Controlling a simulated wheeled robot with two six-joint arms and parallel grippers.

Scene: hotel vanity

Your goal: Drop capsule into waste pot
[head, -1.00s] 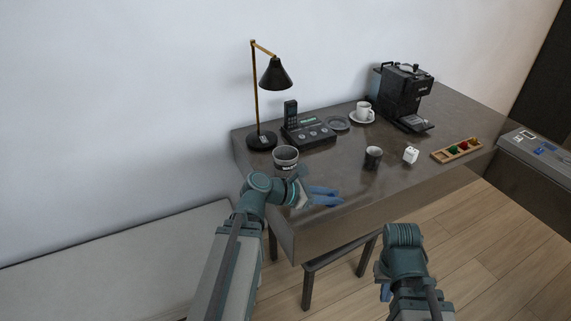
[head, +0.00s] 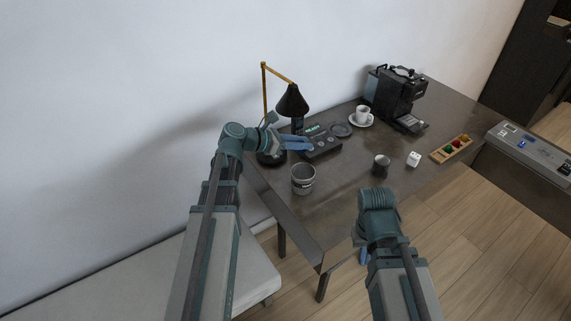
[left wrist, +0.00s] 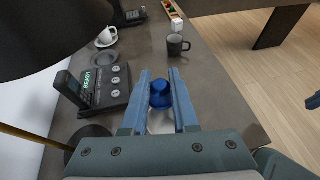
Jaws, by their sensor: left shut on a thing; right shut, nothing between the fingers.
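My left gripper (head: 308,146) is raised over the left end of the desk, near the lamp. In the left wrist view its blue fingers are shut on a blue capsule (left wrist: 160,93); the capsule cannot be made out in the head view. The grey waste pot (head: 303,183) stands upright on the desk near its left edge. It shows below the gripper in the head view, and its pale side (left wrist: 160,122) is partly hidden under the fingers in the left wrist view. My right gripper (head: 363,256) hangs shut and empty in front of the desk.
A black lamp (head: 291,101) and a phone (head: 322,146) are close to the left gripper. A dark mug (head: 381,166), a white cube (head: 413,159), a capsule tray (head: 451,149), a cup on a saucer (head: 362,116) and a coffee machine (head: 396,96) stand further right.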

